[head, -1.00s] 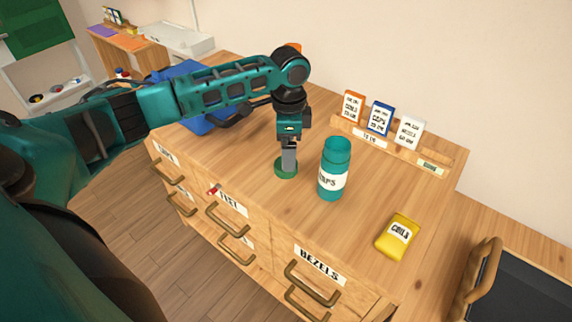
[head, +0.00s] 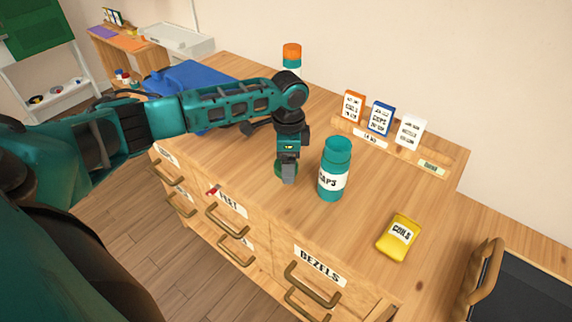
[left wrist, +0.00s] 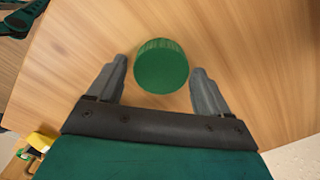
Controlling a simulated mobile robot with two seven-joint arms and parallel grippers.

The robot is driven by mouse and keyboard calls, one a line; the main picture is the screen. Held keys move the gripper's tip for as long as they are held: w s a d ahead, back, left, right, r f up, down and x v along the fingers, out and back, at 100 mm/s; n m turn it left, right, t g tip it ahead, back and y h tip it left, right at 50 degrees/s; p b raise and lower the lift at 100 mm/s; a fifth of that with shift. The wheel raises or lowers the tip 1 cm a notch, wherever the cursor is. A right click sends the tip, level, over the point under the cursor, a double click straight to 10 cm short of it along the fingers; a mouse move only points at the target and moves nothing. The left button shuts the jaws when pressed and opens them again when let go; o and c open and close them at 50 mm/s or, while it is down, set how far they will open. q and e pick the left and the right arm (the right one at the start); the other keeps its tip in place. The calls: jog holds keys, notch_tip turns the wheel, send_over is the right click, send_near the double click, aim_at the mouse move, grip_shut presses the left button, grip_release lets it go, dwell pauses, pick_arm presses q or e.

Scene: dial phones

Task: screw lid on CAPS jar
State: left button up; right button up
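The teal CAPS jar (head: 333,172) stands upright and open-topped on the wooden cabinet top, its white label facing me. The green lid (left wrist: 161,66) lies flat on the wood to the left of the jar; it also shows in the head view (head: 279,169), partly hidden behind my gripper. My left gripper (head: 289,180) points down at the lid. In the left wrist view the left gripper (left wrist: 160,82) is open, with one finger on each side of the lid and gaps between. My right gripper is not in view.
A yellow COILS packet (head: 397,238) lies right of the jar. A card rack (head: 440,172) holds three cards behind it. A blue cloth-like item (head: 190,80) and an orange-topped bottle (head: 291,53) are at the back left. Drawers with handles line the front.

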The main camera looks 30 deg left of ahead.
pick_arm(q)
jog(key=c, duration=0.9)
jog(key=shift+o, duration=0.2)
notch_tip(320, 180, up, 20)
jog(key=p, duration=0.2)
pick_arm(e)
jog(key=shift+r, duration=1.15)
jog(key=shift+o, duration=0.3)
